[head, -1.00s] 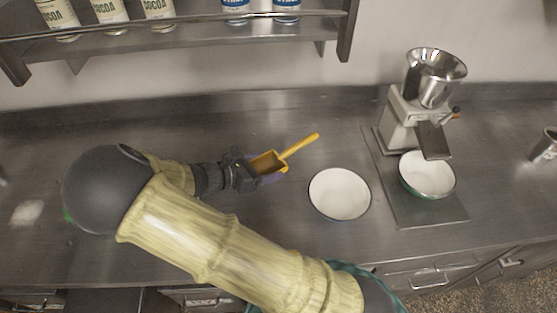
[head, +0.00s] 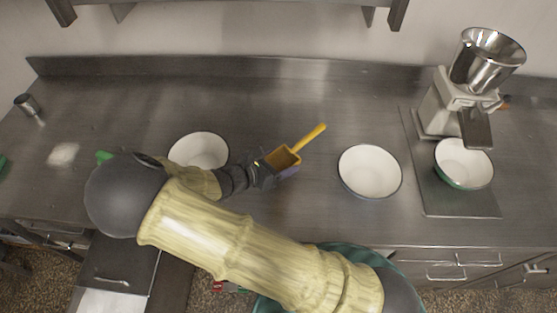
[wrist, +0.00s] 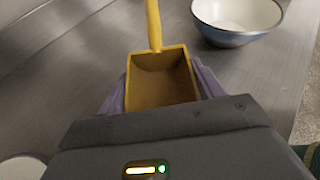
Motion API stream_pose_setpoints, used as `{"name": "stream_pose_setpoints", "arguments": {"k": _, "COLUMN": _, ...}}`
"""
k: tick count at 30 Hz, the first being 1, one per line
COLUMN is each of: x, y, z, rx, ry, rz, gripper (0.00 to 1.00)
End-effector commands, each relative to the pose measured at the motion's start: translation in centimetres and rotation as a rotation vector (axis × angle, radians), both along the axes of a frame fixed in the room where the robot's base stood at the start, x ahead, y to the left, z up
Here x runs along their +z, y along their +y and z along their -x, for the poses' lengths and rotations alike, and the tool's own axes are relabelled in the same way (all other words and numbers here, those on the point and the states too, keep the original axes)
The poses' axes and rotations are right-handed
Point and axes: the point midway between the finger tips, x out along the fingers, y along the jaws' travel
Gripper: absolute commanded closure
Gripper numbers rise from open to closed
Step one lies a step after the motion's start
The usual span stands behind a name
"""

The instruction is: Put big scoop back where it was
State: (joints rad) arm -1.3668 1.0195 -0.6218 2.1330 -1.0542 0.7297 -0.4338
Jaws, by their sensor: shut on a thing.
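The big scoop is yellow, with a square pan and a long straight handle. In the head view the scoop (head: 283,158) is at the end of my arm, its handle pointing up and right. My gripper (head: 272,170) is shut on the scoop's pan. In the wrist view the scoop (wrist: 160,80) has its open pan facing the camera and its handle pointing away. Purple finger pads of my gripper (wrist: 160,95) press on both sides of the pan. The pan looks empty. The exact height above the counter cannot be told.
A white bowl (head: 369,171) stands right of the scoop. Another bowl (head: 199,150) is behind my arm. A green-rimmed bowl (head: 463,163) sits under the grinder (head: 470,95) on a metal plate. A metal cup (head: 27,104) stands far left. The counter's back middle (head: 260,95) is clear.

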Motion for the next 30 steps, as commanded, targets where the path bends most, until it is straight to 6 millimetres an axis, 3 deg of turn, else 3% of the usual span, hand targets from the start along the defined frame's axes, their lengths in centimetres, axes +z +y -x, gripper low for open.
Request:
{"name": "stream_pose_setpoints", "arguments": {"k": 15, "x": -5.3, "y": -0.1, "z": -0.1, "rx": -0.002, "ry": 0.000, "rz": 0.001, "gripper": 0.64}}
{"name": "stream_pose_setpoints", "arguments": {"k": 30, "x": -6.0, "y": -0.1, "z": -0.1, "rx": -0.003, "ry": -0.001, "rz": 0.001, "gripper": 0.64}}
